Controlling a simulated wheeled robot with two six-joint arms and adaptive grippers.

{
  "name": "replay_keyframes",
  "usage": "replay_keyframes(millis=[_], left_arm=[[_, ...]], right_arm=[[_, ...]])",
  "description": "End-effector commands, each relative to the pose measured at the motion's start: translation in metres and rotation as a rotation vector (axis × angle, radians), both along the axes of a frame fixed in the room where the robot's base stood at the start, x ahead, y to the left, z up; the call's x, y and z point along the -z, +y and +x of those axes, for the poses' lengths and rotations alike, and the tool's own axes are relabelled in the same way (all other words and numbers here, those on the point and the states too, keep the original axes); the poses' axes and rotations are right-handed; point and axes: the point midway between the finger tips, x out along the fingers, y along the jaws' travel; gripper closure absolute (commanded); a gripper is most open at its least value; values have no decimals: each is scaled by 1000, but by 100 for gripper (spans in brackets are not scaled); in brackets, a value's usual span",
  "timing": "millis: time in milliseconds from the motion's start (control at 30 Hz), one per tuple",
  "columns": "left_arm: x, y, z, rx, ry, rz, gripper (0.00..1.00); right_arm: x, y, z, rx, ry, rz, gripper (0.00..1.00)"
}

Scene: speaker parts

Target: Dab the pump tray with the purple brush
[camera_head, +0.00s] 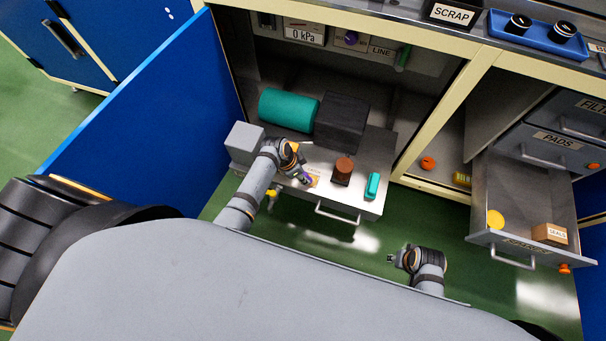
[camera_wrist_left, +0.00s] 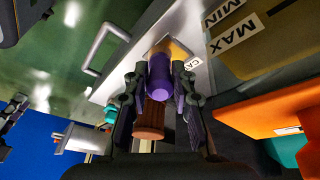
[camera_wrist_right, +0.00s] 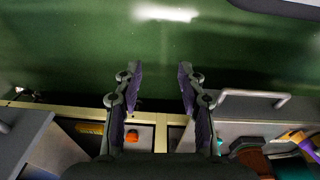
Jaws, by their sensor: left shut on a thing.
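The pump tray (camera_head: 380,155) is pulled out of the open cabinet. It carries a teal cylinder (camera_head: 288,109), a black block (camera_head: 341,121), a brown cylinder (camera_head: 343,170) and a small teal piece (camera_head: 372,186). My left gripper (camera_head: 301,177) is shut on the purple brush (camera_wrist_left: 160,77) above the tray's front part. The brush's tan end (camera_wrist_left: 174,48) points at the tray beside a printed label; I cannot tell whether it touches. My right gripper (camera_wrist_right: 159,75) is open and empty over the green floor, right of the tray in the head view.
A blue door (camera_head: 130,115) stands open on the left. An open drawer (camera_head: 515,195) on the right holds a yellow disc (camera_head: 495,220) and a SEALS box (camera_head: 549,234). A cabinet post (camera_head: 428,110) stands right of the tray. Floor in front is clear.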

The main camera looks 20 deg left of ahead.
Motion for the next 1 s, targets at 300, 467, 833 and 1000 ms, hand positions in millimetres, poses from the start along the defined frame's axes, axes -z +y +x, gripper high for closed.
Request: replay_keyframes(millis=[300, 467, 833, 1000], left_arm=[[-11, 0, 1, -5, -2, 0, 100], [-23, 0, 1, -6, 1, 1, 100], [-34, 0, 2, -12, 0, 0, 100], [-39, 0, 3, -14, 0, 0, 100]], right_arm=[[24, -7, -9, 3, -1, -13, 60], [37, -11, -15, 3, -4, -19, 60], [63, -19, -31, 5, -10, -31, 60], [72, -23, -40, 4, -11, -35, 60]])
